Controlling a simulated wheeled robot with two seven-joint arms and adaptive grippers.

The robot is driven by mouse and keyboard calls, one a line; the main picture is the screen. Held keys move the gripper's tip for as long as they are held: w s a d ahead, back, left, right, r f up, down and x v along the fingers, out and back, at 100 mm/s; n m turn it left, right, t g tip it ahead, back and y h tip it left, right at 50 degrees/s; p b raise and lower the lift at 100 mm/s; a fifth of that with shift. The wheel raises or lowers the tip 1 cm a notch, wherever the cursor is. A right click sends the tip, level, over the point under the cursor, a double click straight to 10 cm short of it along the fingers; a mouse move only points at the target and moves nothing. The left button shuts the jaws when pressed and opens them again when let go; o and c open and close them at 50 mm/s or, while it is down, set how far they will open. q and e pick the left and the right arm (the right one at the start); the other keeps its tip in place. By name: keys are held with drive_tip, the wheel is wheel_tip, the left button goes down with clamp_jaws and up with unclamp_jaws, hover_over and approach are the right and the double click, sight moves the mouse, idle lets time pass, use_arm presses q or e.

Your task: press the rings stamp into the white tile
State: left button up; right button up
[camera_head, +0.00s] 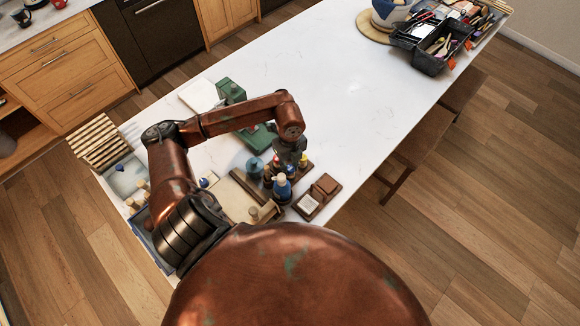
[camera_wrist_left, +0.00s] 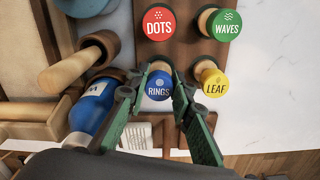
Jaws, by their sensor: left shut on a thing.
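The rings stamp (camera_wrist_left: 158,88), with a blue round top, stands in the wooden stamp rack (camera_wrist_left: 186,52) in the left wrist view. My left gripper (camera_wrist_left: 158,70) is shut on it, one green finger on each side. In the head view the same gripper (camera_head: 291,156) is over the rack and hides part of it. The white tile (camera_head: 308,203) lies on a brown board near the table's front edge, to the right of the rack. My right gripper is not in view.
The red dots stamp (camera_wrist_left: 158,22), green waves stamp (camera_wrist_left: 226,25) and yellow leaf stamp (camera_wrist_left: 214,83) stand close around. A blue bottle (camera_wrist_left: 92,108) and a wooden roller (camera_wrist_left: 72,72) are left of the fingers.

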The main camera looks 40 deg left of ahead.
use_arm(q)
drive_tip(key=shift+f, duration=0.3)
drive_tip(key=o, duration=1.1)
drive_tip(key=shift+o, duration=0.2)
drive_tip(key=shift+r, duration=0.1)
drive_tip(key=shift+r, duration=0.25)
wheel_tip(320, 180, up, 11)
drive_tip(key=shift+r, duration=0.15)
